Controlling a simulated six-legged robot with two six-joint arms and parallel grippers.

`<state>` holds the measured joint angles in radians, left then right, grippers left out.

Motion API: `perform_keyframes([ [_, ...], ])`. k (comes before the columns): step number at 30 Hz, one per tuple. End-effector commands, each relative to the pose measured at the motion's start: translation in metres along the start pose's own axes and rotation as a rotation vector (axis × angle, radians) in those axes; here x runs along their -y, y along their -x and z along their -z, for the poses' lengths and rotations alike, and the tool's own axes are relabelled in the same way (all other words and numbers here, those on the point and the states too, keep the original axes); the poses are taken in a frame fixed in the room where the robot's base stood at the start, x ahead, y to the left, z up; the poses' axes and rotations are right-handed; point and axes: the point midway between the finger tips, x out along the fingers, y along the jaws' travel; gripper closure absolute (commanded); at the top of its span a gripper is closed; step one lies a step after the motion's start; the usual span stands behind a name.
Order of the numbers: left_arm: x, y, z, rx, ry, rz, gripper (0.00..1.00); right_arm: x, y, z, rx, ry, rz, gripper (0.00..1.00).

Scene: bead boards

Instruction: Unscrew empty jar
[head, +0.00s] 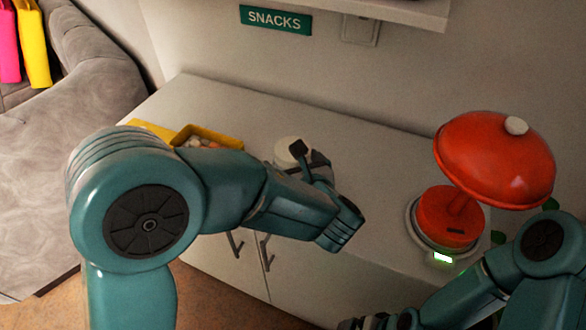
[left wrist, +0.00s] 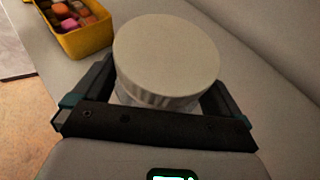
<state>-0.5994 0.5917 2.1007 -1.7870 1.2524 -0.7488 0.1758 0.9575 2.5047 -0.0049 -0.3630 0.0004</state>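A jar with a round off-white lid (left wrist: 166,55) stands on the grey-white cabinet top, and the lid also shows in the head view (head: 288,148). A little of the jar's body shows below the lid in the left wrist view; its contents are hidden. My left gripper (left wrist: 163,85) has one dark finger on each side of the jar, close in below the lid rim. Whether the fingers press on it is hidden by the lid. In the head view one fingertip covers part of the lid.
A yellow box of colourful pieces (left wrist: 82,38) lies left of the jar. A red lamp (head: 495,160) with a domed shade stands on the right. A shelf (head: 400,10) juts out above. The cabinet top between jar and lamp is clear.

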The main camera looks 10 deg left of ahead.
Motion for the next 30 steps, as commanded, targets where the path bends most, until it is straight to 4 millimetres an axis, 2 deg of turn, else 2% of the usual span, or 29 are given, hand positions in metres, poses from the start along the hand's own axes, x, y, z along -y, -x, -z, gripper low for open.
perform_keyframes([
  [1, 0.000, 0.001, 0.000, 0.000, 0.000, 0.000, 0.16, 0.000, 0.000, 0.000, 0.000, 0.000, 0.000, 0.00],
  [4, 0.000, 0.001, 0.000, 0.000, 0.000, 0.000, 0.49, 0.000, 0.000, 0.000, 0.000, 0.000, 0.000, 0.00],
  [5, 0.000, 0.001, 0.000, 0.000, 0.000, 0.000, 0.52, 0.000, 0.000, 0.000, 0.000, 0.000, 0.000, 0.00],
  [13, 0.000, 0.001, -0.002, 0.001, 0.001, 0.000, 0.52, 0.000, 0.000, 0.000, 0.000, 0.000, 0.000, 0.00],
  [17, 0.000, 0.004, -0.011, 0.002, 0.003, -0.001, 0.52, 0.001, 0.002, 0.000, 0.000, 0.000, 0.000, 0.00],
  [23, 0.001, 0.017, -0.046, 0.005, 0.008, 0.000, 0.52, 0.003, 0.008, 0.000, 0.000, 0.000, 0.000, 0.00],
  [30, 0.001, 0.044, -0.108, 0.004, 0.009, 0.002, 0.52, 0.007, 0.018, 0.000, 0.000, 0.000, 0.000, 0.00],
])
